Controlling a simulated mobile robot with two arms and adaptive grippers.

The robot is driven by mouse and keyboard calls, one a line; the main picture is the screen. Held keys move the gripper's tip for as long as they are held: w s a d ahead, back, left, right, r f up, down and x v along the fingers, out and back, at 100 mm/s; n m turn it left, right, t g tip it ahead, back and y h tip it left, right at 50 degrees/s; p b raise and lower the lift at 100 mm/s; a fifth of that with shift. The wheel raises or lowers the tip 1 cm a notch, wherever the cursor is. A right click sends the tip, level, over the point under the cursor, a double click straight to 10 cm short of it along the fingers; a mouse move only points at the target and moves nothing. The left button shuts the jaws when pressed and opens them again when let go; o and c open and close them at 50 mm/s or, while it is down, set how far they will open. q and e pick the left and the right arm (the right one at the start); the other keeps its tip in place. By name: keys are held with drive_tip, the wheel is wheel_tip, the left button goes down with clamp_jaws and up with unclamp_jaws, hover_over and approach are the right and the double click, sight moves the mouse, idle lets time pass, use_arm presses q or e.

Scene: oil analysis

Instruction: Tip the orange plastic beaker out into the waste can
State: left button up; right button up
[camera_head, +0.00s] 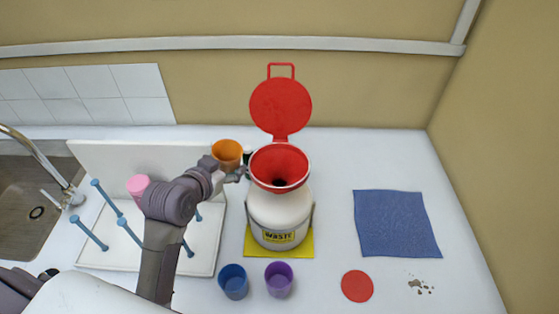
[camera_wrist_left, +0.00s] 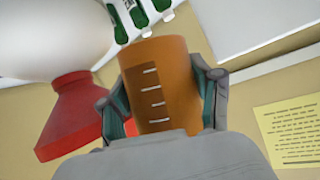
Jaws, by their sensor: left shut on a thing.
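The orange beaker (camera_head: 226,153) is held upright, or close to it, just left of the waste can's funnel in the head view. My left gripper (camera_head: 236,173) is shut on it. In the left wrist view the orange beaker (camera_wrist_left: 160,85), with white graduation marks, sits between both fingers of the gripper (camera_wrist_left: 160,110). The white waste can (camera_head: 280,212) has a red funnel (camera_head: 279,166) on top, and its red lid (camera_head: 280,105) stands open behind. The beaker's contents cannot be seen. My right gripper is not in view.
A blue cup (camera_head: 233,281) and a purple cup (camera_head: 279,279) stand in front of the can. A drying rack (camera_head: 205,262) with blue pegs and a pink cup (camera_head: 138,185) is at left. A red disc (camera_head: 357,286) and blue cloth (camera_head: 395,224) lie at right.

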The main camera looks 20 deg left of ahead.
sight(228, 145)
use_arm(q)
drive_tip(key=shift+m+y, duration=0.6)
drive_tip(key=shift+m, duration=0.1)
drive_tip(key=r+p, duration=0.1)
drive_tip(key=r, duration=0.2)
drive_tip(key=d+r+p, duration=0.1)
drive_tip(key=r+p, duration=0.1)
drive_tip(key=r, duration=0.2)
drive_tip(key=shift+w+d, duration=0.15)
drive_tip(key=shift+d, duration=0.05)
drive_tip(key=shift+w+d+r+m+g+y+p, duration=0.15)
drive_tip(key=shift+d+r+m+g+y+p, duration=0.25)
drive_tip(key=shift+d+r+m+y, duration=0.55)
drive_tip(key=shift+r+m+y, duration=0.25)
drive_tip(key=shift+m+y, duration=0.15)
drive_tip(key=shift+f+m+y, duration=0.55)
drive_tip(key=shift+m+y, duration=0.4)
drive_tip(key=shift+y, duration=0.2)
drive_tip(key=shift+r+m+y, duration=0.45)
drive_tip(key=shift+m+y, duration=0.05)
drive_tip(key=shift+d, duration=0.1)
drive_tip(key=shift+w+d+f+m+y, duration=0.15)
drive_tip(key=shift+d+f+m+y, duration=0.1)
drive_tip(key=shift+d+m+y, duration=0.35)
drive_tip(key=shift+d, duration=0.2)
